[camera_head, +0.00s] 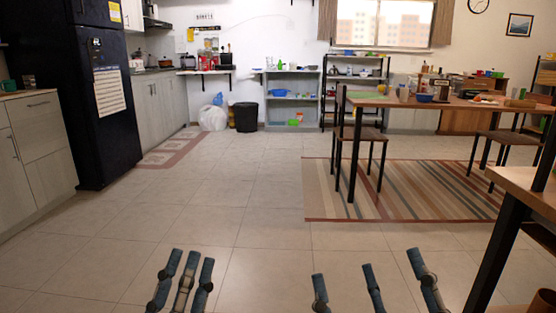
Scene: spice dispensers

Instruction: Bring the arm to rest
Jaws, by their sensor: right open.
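My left gripper (186,270) shows at the bottom, left of centre. Its blue-grey fingers point forward and stand close together, with narrow gaps between them. Nothing shows in it, and I cannot tell whether it is open or shut. My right gripper (367,275) shows at the bottom, right of centre. It is open, its fingers spread wide apart, with only floor seen between them. Both grippers are over bare tiled floor and touch nothing that I can see. The rest of both arms is out of view.
The tiled floor (225,195) ahead is clear. A wooden table edge (520,190) is close at the right. A dining table (455,101) with chairs stands on a striped rug (405,195). A dark fridge (88,100) and cabinets (40,150) line the left. Shelves (291,95) stand at the back.

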